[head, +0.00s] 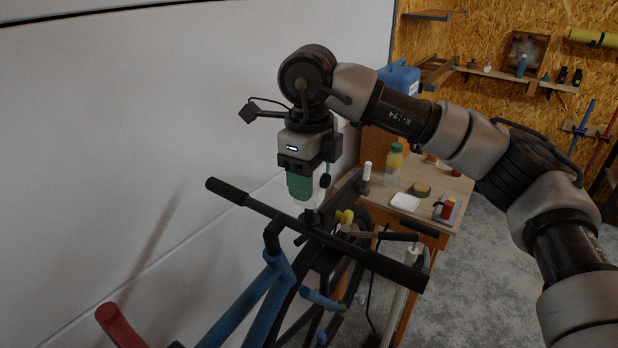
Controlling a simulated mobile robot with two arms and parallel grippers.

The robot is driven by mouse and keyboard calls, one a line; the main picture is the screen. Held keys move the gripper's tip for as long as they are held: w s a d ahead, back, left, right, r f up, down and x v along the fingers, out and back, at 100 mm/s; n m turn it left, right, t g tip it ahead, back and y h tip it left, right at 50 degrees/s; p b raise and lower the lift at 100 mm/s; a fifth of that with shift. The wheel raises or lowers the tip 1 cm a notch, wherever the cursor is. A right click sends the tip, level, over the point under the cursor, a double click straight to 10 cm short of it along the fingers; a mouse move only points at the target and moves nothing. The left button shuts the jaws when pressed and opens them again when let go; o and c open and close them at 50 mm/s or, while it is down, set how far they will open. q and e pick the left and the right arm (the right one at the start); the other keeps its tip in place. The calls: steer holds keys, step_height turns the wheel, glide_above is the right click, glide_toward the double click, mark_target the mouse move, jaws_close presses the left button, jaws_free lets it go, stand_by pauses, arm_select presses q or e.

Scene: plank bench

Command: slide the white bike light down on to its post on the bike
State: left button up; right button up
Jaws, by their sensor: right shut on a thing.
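My right gripper (304,188) points down over the handlebar, its green finger in front. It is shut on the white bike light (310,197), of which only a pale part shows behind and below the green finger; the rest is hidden. The bike (262,300) has a blue frame and a black handlebar (330,244). A small dark stub (312,216), which looks like the post, stands on the bike just below the light. A gap between light and stub is too small to tell. My left gripper is not in view.
A pale wall (130,130) runs along the left.

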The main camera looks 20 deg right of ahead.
stand_by(0.4)
steer(key=shift+f, duration=0.1)
stand_by(0.3)
steer(key=shift+f+b, duration=0.1)
steer(key=shift+b, duration=0.25)
steer(key=shift+f+b, duration=0.6)
steer(key=shift+f, duration=0.1)
steer(key=shift+f+b, duration=0.25)
steer(key=shift+b, duration=0.15)
stand_by(0.6)
steer(key=shift+f+b, duration=0.65)
steer(key=shift+f, duration=0.1)
